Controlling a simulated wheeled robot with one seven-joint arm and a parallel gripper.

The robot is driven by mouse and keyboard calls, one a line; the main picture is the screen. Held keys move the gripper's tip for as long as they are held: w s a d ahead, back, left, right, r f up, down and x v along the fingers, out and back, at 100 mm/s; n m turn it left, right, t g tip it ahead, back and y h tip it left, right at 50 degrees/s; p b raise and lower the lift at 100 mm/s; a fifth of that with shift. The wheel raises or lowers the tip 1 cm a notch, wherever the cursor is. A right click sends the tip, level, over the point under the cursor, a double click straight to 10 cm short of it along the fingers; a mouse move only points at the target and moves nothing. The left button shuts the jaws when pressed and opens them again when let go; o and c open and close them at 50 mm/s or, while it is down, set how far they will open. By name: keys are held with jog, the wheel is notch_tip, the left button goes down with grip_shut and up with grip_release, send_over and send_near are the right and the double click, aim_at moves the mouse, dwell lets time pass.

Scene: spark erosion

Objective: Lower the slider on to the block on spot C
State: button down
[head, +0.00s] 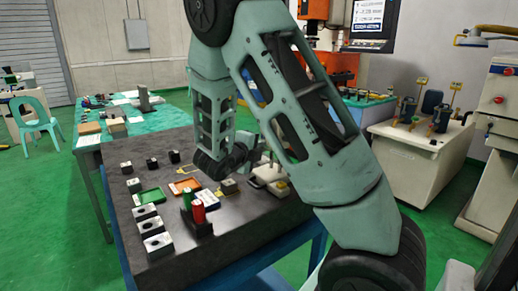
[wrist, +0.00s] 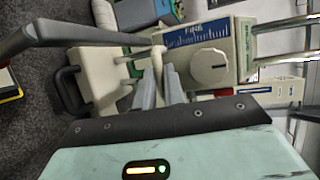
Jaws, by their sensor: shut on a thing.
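In the wrist view, my gripper (wrist: 160,62) is shut on a pale upright handle (wrist: 157,52). This seems to belong to the slider, the cream unit with a blue "FINE" scale and a grey dial (wrist: 208,68). Two bright metal columns (wrist: 285,38) run beside it on the right. In the head view, my arm hides the gripper and most of the slider. A small block (head: 228,187) sits on the dark table below my wrist. I cannot read any spot letter, nor tell whether the slider touches a block.
The dark table (head: 240,226) bears several metal blocks along its left side. A white machine (head: 411,152) stands at the right.

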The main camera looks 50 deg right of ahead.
notch_tip(320, 180, down, 4)
jog(key=b, duration=0.3)
jog(key=shift+a+f, duration=0.1)
jog(key=shift+f, duration=0.1)
jog(key=c, duration=1.5)
grip_release()
jog(key=shift+f, duration=0.1)
jog(key=b+v, duration=0.2)
jog(key=v, duration=1.5)
jog(key=shift+s, duration=0.15)
jog(key=shift+a, duration=0.15)
